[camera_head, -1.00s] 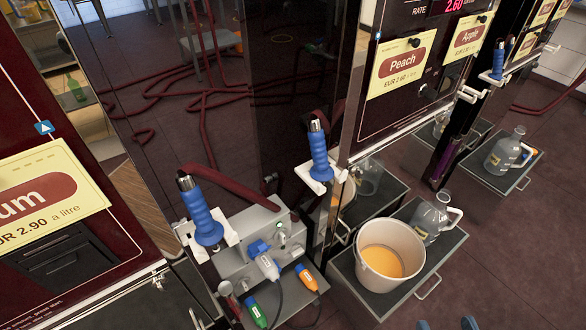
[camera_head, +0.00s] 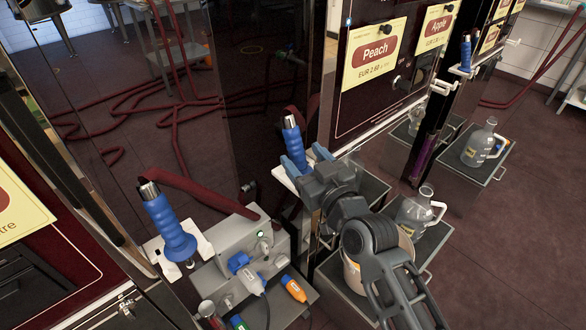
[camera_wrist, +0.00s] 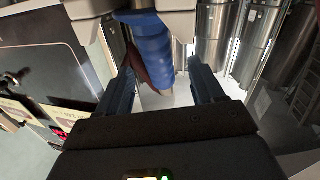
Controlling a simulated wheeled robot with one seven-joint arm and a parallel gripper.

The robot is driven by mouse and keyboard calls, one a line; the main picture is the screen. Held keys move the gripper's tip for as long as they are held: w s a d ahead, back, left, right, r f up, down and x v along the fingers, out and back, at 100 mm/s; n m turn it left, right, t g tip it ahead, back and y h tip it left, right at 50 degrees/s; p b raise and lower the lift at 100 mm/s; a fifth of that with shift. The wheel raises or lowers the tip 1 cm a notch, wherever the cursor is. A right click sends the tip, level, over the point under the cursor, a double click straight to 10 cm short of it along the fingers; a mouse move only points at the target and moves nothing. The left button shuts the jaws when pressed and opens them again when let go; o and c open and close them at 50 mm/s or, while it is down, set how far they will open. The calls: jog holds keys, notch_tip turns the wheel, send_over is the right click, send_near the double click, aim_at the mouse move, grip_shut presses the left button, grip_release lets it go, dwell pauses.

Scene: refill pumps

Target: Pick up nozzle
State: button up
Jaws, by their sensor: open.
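A blue-gripped nozzle (camera_head: 293,138) with a metal tip stands upright in a white holder (camera_head: 284,178) by the Peach pump. My gripper (camera_head: 305,159) is open, with one blue finger on each side of this nozzle's lower handle. In the wrist view the blue nozzle (camera_wrist: 150,45) shows between and beyond the fingers of my gripper (camera_wrist: 164,82); I cannot tell whether they touch it. A second blue nozzle (camera_head: 168,225) stands in its own white holder at the left. A third nozzle (camera_head: 466,55) is at the Apple pump.
A grey box (camera_head: 235,245) with coloured plugs, including an orange one (camera_head: 293,288), sits left of my arm. A bucket (camera_head: 352,275) is partly hidden behind my arm. Glass jugs (camera_head: 415,210) stand on pull-out trays to the right. Red hoses lie on the floor behind.

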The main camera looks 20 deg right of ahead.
aim_at(292, 143)
jog(key=shift+w+a+f+p, duration=0.1)
jog(key=shift+w+p, duration=0.1)
jog(key=shift+w, duration=1.4)
jog(key=shift+w+a+p, duration=0.1)
jog(key=shift+w+p, duration=0.05)
jog(key=shift+w, duration=1.4)
jog(key=shift+c, duration=0.4)
jog(key=shift+d, duration=0.1)
jog(key=c, duration=1)
jog(key=shift+c, duration=0.4)
